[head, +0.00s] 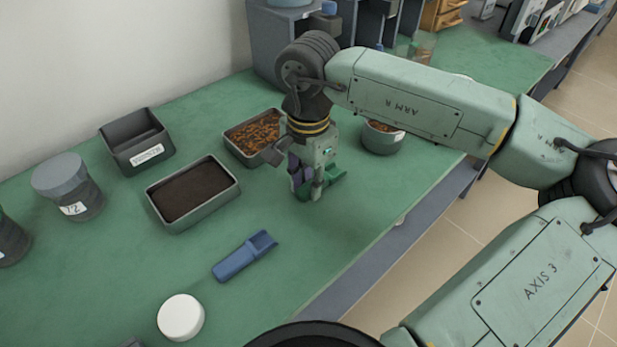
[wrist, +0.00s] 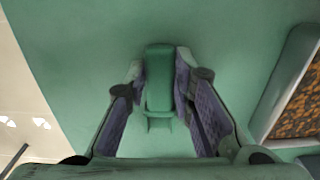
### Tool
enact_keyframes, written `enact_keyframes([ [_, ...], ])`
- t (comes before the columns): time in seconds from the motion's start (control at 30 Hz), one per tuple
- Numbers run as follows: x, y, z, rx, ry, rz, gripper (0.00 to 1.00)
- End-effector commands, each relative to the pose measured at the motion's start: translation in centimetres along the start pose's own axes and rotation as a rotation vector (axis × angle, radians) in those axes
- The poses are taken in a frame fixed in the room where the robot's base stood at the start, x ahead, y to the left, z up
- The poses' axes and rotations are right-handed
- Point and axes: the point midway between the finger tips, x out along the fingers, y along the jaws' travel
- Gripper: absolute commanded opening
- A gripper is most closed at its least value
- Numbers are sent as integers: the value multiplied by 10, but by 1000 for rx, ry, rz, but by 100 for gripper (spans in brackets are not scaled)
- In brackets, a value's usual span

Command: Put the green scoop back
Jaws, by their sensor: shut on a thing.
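The green scoop (head: 334,176) is at my gripper (head: 306,192), close over the green tabletop, in the head view. In the wrist view the green scoop (wrist: 159,85) lies lengthwise between the two purple-padded fingers of my gripper (wrist: 160,92), which is shut on it. The fingers hide part of the scoop in the head view. I cannot tell whether the scoop touches the tabletop.
An orange-brown filled tray (head: 228,146) is left of my gripper, a dark-filled tray (head: 152,196) nearer left. A round bowl (head: 382,148) stands right. A blue scoop (head: 243,256) and white lid (head: 181,318) lie in front. An empty labelled bin (head: 118,131) is farther left.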

Motion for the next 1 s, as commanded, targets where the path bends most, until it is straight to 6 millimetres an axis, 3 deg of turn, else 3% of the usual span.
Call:
enact_keyframes([
  [0.27, 4, 0, 0, 1, 0, 0, 0],
  [0.3, 4, 0, 0, 1, 0, 0, 23],
  [0.6, 3, 0, 0, 1, 0, 0, 43],
  [1.0, -4, 0, 0, 1, 0, 0, 43],
])
